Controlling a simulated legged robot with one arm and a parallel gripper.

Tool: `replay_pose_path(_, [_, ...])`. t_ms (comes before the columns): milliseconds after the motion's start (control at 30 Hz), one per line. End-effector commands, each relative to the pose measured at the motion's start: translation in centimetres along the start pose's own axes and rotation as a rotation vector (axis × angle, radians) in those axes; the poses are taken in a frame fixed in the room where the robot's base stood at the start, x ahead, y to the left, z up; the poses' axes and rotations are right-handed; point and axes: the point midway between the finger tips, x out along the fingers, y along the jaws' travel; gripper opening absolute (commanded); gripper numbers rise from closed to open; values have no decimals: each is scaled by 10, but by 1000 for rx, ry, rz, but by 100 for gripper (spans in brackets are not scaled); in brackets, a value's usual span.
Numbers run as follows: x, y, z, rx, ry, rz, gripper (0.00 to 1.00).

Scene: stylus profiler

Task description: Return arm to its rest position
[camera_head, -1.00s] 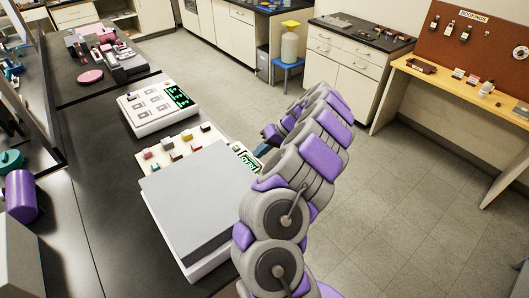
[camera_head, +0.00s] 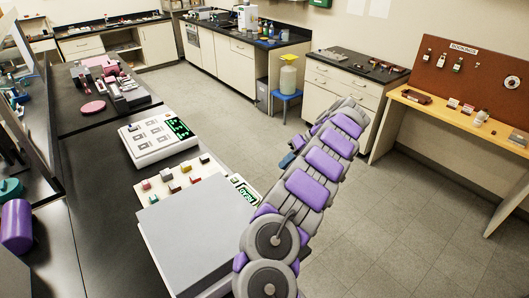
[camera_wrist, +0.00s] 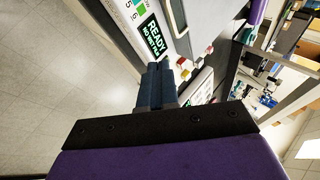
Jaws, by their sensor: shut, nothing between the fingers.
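My gripper shows in the wrist view (camera_wrist: 157,82) with its two dark blue fingers pressed together and nothing between them. In the head view only a bit of its blue fingers (camera_head: 287,160) shows to the left of my purple and grey arm; the arm hides the rest. The arm rises over the floor just right of the bench. The fingers are apart from the profiler (camera_head: 190,235), a grey-topped box with a green READY display (camera_head: 244,196) and coloured blocks on its panel. In the wrist view the display (camera_wrist: 153,38) sits just beyond the fingertips.
A white control box (camera_head: 157,140) with a green screen stands on the black bench (camera_head: 95,200). A pink disc (camera_head: 93,107) lies farther back. A yellow-topped container (camera_head: 288,78) stands on a blue stool. The tiled floor (camera_head: 390,220) to the right is clear.

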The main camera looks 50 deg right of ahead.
Motion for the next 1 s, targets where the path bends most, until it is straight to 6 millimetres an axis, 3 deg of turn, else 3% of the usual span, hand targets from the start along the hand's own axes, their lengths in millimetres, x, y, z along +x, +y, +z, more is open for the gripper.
replay_pose_path(267, [0,-2,0,-2,-1,-1,0])
replay_pose_path(367, [6,-16,-4,-17,-12,-14,0])
replay_pose_path(467, [21,-51,-11,-49,-41,-45,0])
replay_pose_path(667, [60,-158,-10,-143,-153,-103,0])
replay_pose_path(867, [91,-256,22,-233,-278,-105,0])
replay_pose_path(1000, [106,-312,60,-294,-359,-73,0])
